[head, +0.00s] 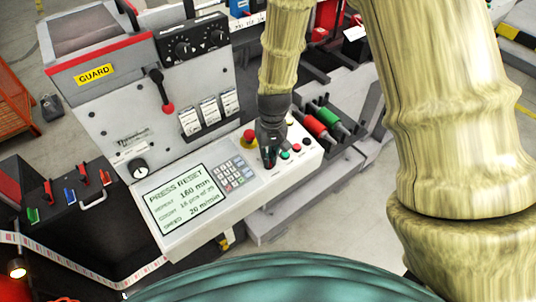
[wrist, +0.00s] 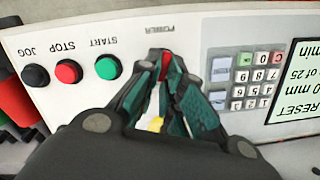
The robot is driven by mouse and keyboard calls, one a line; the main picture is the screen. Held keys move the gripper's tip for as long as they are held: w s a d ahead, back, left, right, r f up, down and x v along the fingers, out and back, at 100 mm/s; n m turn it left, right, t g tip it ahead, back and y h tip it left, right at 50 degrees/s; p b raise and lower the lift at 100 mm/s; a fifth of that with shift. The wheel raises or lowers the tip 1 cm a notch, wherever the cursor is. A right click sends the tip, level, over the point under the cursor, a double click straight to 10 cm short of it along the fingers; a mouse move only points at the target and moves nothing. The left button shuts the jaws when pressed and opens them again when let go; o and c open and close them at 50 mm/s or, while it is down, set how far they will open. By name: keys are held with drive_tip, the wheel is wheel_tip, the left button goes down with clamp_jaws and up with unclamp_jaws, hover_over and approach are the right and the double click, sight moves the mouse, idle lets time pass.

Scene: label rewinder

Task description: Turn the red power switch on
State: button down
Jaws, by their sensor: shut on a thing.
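The red power switch (wrist: 165,64) shows as a small red piece between my fingertips in the wrist view, just below the POWER label on the pale control panel (wrist: 215,32). My gripper (wrist: 164,66) is shut on it with its teal-padded fingers. In the head view my gripper (head: 268,160) reaches down to the panel, between the keypad and the green button, and hides the switch. Which way the switch is set cannot be told.
Beside the gripper are the green START (wrist: 108,67), red STOP (wrist: 68,71) and black JOG (wrist: 35,75) buttons. A red emergency button (head: 249,136) and the keypad (head: 231,172) are close by. The screen (head: 186,198) reads PRESS RESET. Red and green rollers (head: 322,124) stand behind.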

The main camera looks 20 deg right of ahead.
drive_tip(key=shift+w+d+r+m, duration=0.1)
drive_tip(key=shift+w+m, duration=0.05)
drive_tip(key=shift+m, duration=0.35)
drive_tip(key=c, duration=1.6)
unclamp_jaws()
drive_tip(key=shift+o, duration=0.2)
wheel_tip(320, 180, up, 12)
drive_tip(key=shift+d, duration=0.45)
drive_tip(key=shift+s+d, duration=0.1)
drive_tip(key=shift+s, duration=0.1)
